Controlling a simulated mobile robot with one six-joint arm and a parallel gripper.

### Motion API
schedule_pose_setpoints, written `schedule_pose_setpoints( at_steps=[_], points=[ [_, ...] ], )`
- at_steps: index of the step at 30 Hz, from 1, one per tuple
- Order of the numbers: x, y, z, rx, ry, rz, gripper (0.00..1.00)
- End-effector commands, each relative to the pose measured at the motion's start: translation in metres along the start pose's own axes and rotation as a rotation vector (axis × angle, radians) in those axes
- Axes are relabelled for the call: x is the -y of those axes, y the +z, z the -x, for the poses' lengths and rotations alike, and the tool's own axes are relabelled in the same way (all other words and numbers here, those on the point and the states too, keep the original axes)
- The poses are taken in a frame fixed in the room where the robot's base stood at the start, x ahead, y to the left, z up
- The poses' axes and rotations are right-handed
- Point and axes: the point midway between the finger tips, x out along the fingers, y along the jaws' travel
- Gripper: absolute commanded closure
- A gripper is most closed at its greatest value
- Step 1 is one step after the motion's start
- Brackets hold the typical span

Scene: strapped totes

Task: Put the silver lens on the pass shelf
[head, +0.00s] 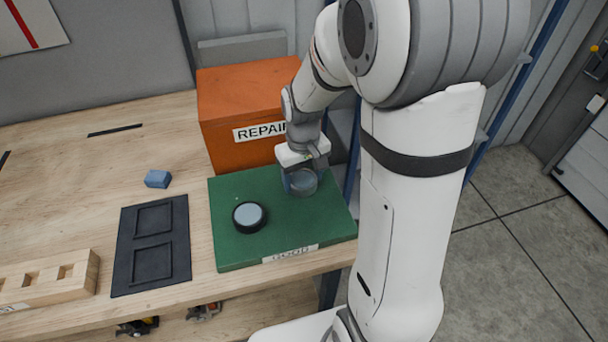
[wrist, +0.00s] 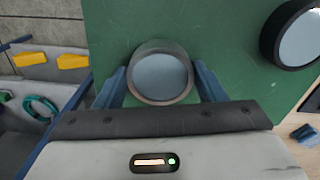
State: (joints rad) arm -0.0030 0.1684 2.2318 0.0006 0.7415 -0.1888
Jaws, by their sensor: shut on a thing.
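The silver lens (head: 303,184), a round grey-rimmed disc with a pale glass face, is at the far right part of the green board (head: 225,246). My gripper (head: 303,176) is shut on it. In the wrist view the two blue fingers stand at either side of the silver lens (wrist: 160,76). I cannot tell whether the lens touches the board or is just above it. A black-rimmed lens (head: 249,216) lies on the board to the left; it also shows in the wrist view (wrist: 300,36). No shelf marked "pass" is readable; the board's front label (head: 290,254) is blurred, perhaps "GOOD".
An orange box (head: 245,95) labelled REPAIR stands right behind the board. The bench's far left is mostly clear.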

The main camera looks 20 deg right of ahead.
Motion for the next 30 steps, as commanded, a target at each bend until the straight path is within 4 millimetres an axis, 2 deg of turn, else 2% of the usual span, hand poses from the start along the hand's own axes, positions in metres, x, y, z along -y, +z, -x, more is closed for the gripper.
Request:
schedule_pose_setpoints(
  at_steps=[10,11,18,26,30],
  points=[
    [0.001,0.0,-0.004,-0.001,0.0,0.001,0.65],
    [0.001,0.0,-0.004,0.0,0.0,0.002,0.35],
    [0.001,0.0,-0.003,0.0,0.0,0.002,0.15],
    [0.001,0.0,-0.002,0.0,0.0,0.003,0.14],
    [0.001,-0.001,0.009,-0.003,0.001,0.003,0.14]
  ],
)
